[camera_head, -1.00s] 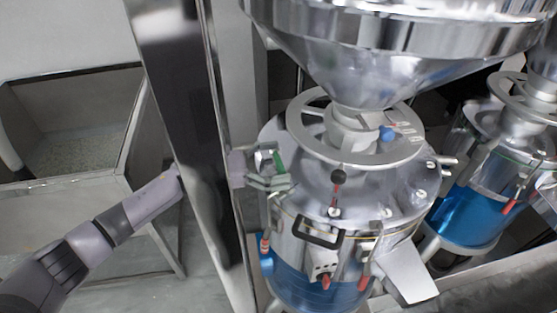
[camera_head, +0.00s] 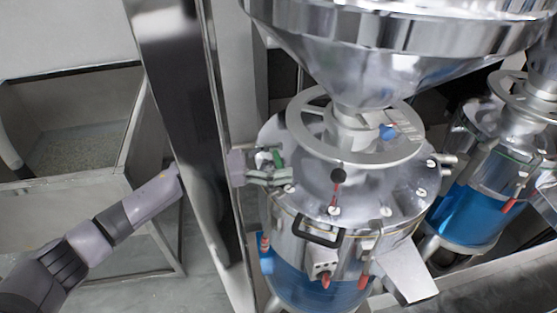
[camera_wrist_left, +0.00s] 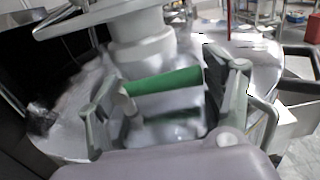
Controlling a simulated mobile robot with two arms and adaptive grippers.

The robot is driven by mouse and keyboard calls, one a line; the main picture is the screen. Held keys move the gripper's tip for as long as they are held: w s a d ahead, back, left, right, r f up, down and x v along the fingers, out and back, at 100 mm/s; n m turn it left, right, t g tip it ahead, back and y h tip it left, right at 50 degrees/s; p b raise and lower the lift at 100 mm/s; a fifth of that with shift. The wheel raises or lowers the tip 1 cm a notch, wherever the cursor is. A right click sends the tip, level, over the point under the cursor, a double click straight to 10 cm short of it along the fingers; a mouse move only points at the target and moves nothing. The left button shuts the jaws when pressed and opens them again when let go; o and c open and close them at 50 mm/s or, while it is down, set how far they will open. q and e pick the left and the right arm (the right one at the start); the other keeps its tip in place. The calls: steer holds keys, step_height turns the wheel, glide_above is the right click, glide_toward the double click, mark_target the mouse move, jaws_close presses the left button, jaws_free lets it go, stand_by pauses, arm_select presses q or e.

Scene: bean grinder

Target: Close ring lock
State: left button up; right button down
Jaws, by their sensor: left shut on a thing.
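The grinder (camera_head: 345,190) is a shiny steel drum with a large funnel above it. A green lever (camera_wrist_left: 165,82), which looks like the ring lock's handle, lies across the space between my left fingers in the left wrist view. In the head view only a small bit of green (camera_head: 278,157) shows at the drum's upper left side. My left gripper (camera_head: 282,167) reaches that side from behind the dark post and is shut on the green lever. Its fingers hide much of the lever in the head view. My right gripper is not in view.
A dark upright post (camera_head: 190,130) stands in front of my left arm. A grey bin (camera_head: 80,125) is at the left. A second grinder with a blue band (camera_head: 470,210) stands close on the right. The metal chute (camera_head: 405,272) sticks out at the lower right.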

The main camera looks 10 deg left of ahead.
arm_select(q)
steer(key=shift+c, duration=1.1)
steer(key=n, duration=0.1)
steer(key=r+n+b, duration=0.1)
steer(key=shift+n, duration=0.4)
steer(key=shift+w+a+r+n+b, duration=0.1)
steer(key=shift+r+n+b, duration=0.1)
steer(key=shift+n, duration=0.5)
steer(key=shift+w+d+r+n+b, duration=0.1)
steer(key=shift+r+n+b, duration=0.15)
steer(key=shift+n, duration=0.45)
steer(key=shift+w+a+r+n+b, duration=0.1)
steer(key=shift+r+n+b, duration=0.1)
steer(key=shift+n, duration=0.5)
steer(key=o, duration=1.7)
